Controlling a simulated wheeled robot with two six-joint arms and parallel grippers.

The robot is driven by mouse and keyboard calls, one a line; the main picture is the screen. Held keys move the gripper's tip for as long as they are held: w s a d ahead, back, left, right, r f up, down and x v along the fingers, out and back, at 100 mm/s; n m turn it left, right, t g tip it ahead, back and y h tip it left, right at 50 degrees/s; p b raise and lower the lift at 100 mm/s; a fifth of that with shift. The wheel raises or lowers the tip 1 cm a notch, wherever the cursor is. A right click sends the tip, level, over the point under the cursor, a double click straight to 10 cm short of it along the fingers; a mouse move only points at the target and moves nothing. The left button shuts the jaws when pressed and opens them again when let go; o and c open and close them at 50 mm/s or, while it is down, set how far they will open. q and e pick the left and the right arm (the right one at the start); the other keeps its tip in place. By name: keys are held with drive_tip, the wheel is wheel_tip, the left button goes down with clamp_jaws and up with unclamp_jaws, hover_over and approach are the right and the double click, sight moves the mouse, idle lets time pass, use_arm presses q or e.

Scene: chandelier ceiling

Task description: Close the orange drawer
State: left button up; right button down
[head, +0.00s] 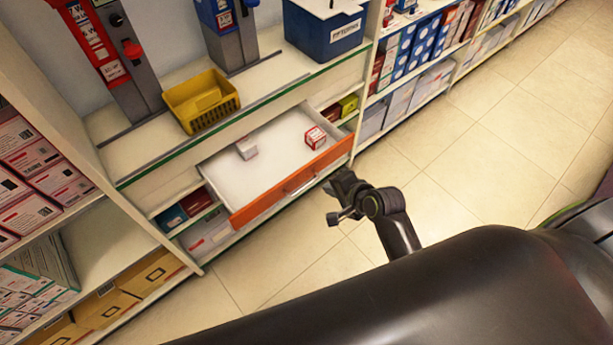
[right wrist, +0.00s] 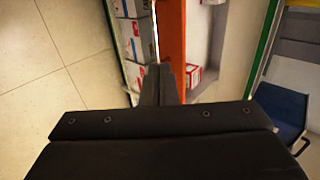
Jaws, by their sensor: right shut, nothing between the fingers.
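The orange drawer (head: 290,184) is pulled out of the white shelf unit below the counter. Its orange front faces the aisle, and its pale inside holds a small white box (head: 246,148) and a small red-and-white box (head: 315,138). My right gripper (head: 341,190) is just outside the drawer front, near its right end. In the right wrist view the shut, empty fingers (right wrist: 160,84) overlap the lower part of the orange front (right wrist: 171,35); I cannot tell whether they touch it. My left gripper is not in view.
A yellow basket (head: 201,101) and a blue bin (head: 325,30) stand on the counter above. Shelves with boxed goods flank the drawer on both sides. The tiled floor (head: 480,150) in front and to the right is clear.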

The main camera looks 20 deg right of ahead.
sight(301, 172)
drive_tip(key=shift+w+a+f, duration=0.55)
drive_tip(key=shift+w+f, duration=0.25)
drive_tip(key=shift+w, duration=0.65)
drive_tip(key=shift+w+a+f, duration=0.5)
drive_tip(key=shift+w+f, duration=0.35)
drive_tip(key=shift+w, duration=0.6)
drive_tip(key=shift+w+a+f, duration=0.55)
drive_tip(key=shift+w+f, duration=0.25)
drive_tip(key=shift+w, duration=0.65)
